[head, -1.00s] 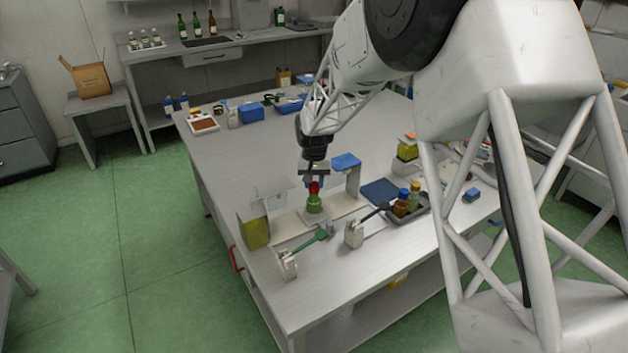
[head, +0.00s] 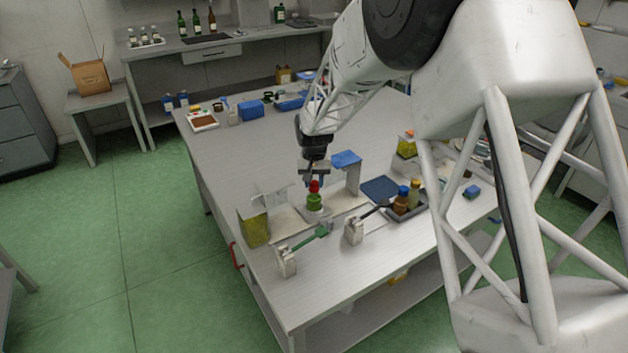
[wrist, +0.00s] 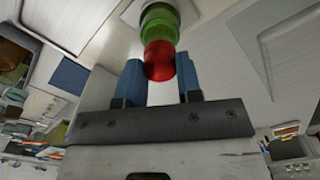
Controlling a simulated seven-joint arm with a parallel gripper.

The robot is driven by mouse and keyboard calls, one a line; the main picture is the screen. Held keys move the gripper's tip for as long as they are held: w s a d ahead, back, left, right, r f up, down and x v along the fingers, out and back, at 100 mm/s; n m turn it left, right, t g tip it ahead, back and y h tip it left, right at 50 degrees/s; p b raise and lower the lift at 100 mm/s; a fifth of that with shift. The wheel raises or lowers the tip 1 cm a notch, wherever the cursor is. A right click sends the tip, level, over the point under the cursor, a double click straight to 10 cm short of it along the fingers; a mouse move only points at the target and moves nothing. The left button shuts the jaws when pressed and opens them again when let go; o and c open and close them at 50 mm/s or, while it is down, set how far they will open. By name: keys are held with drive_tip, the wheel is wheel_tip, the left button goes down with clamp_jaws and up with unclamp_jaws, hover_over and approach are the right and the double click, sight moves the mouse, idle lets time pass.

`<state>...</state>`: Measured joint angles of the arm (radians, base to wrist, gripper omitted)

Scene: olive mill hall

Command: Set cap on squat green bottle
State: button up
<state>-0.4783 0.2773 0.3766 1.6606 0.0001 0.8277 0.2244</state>
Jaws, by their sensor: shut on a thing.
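The squat green bottle (head: 314,203) stands upright on the workbench, on a pale plate, below my gripper. A red cap (head: 314,187) is at the top of the bottle. The wrist view shows the cap (wrist: 160,60) between the two blue fingers and the green bottle (wrist: 158,28) just beyond it. My gripper (wrist: 158,72) is shut on the cap. It also shows in the head view (head: 315,181), pointing down. The cap looks lined up with the bottle, but I cannot tell whether it is fully seated.
A blue-topped stand (head: 347,160) is close behind the bottle. A yellow-green container (head: 254,228) stands at left. A green-handled tool (head: 310,239) on a white holder is in front. A dark tray (head: 410,210) with small bottles is at right.

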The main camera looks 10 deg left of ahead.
sight(314, 183)
drive_tip(key=o, duration=1.1)
drive_tip(key=shift+o, duration=0.2)
drive_tip(key=shift+r, duration=3)
